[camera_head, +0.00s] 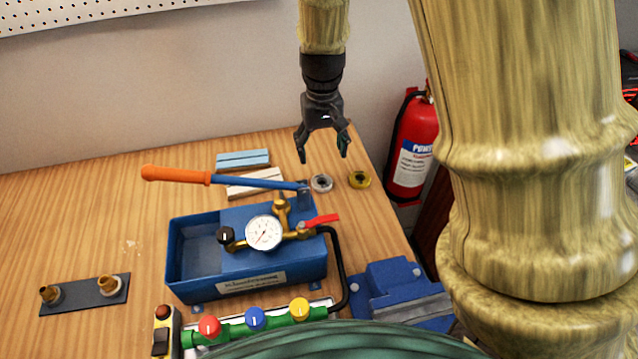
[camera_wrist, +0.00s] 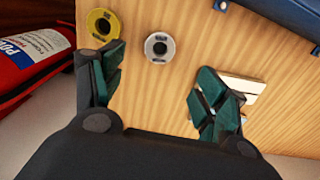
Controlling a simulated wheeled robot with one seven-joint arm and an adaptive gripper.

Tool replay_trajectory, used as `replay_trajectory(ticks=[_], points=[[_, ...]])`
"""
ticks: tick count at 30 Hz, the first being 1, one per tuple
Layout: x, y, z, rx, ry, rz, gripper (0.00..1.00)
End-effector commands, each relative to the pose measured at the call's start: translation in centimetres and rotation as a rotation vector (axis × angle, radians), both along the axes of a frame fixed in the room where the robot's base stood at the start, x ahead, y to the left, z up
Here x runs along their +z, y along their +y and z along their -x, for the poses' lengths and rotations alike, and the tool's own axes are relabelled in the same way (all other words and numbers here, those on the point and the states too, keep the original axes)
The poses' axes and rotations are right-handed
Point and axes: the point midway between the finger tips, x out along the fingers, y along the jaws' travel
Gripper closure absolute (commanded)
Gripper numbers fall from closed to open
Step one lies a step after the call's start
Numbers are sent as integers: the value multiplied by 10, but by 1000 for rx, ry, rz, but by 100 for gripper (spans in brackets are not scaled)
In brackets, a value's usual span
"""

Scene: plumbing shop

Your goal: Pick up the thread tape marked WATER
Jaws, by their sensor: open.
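Two thread tape rolls lie flat near the right end of the bench. One is white-grey (camera_head: 321,182) and also shows in the wrist view (camera_wrist: 148,47). The other is yellow (camera_head: 359,180) and lies right of it; in the wrist view the yellow roll (camera_wrist: 94,24) is left of the white-grey one. No marking on either is legible, so I cannot tell which says WATER. My gripper (camera_head: 323,157) is open and empty, pointing down above the bench, a little behind the rolls. In the wrist view my gripper's fingers (camera_wrist: 160,78) are spread, with the white-grey roll ahead between them.
A blue test pump (camera_head: 245,285) with a gauge and orange-handled lever (camera_head: 175,175) stands in front; the lever's end is close to the white-grey roll. Two flat blocks (camera_head: 243,159) lie left. A blue vise (camera_head: 392,285) is at front right. A fire extinguisher (camera_head: 412,150) stands beyond the bench's right edge.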

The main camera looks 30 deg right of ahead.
Motion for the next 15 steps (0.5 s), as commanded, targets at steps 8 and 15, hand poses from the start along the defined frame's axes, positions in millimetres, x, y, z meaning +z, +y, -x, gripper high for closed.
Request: replay_trajectory(ticks=[8, 15], points=[[-32, 0, 1, 0, 3, -1, 27], [-49, 0, 0, 0, 0, 0, 27]])
